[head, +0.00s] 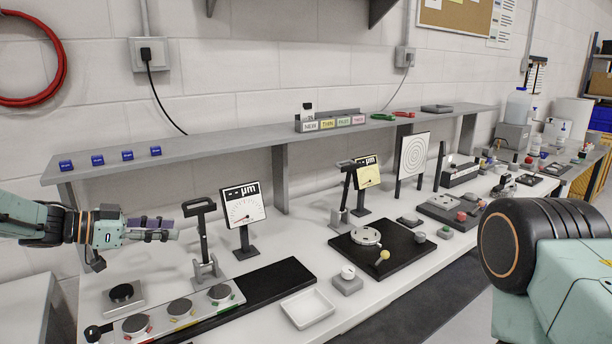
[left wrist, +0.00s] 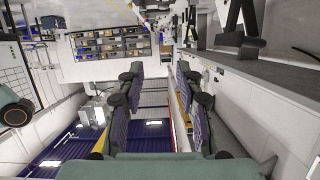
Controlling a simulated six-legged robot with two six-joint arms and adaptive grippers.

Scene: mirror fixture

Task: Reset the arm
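My left gripper (head: 165,230) comes in from the left in the head view, above the left end of the bench and left of a black-handled lever (head: 202,235). It is apart from the lever. In the left wrist view the two padded fingers (left wrist: 158,95) stand apart with an empty gap between them, so it is open. My right gripper is not in view; only a mint and black part of my own body shows at the lower right of the head view.
A white gauge (head: 242,210) stands right of the lever. Round pucks (head: 180,308) and a white tray (head: 307,307) are in front. A grey shelf (head: 230,133) with blue cubes (head: 97,160) runs behind. A black plate (head: 380,248) carries a dial farther right.

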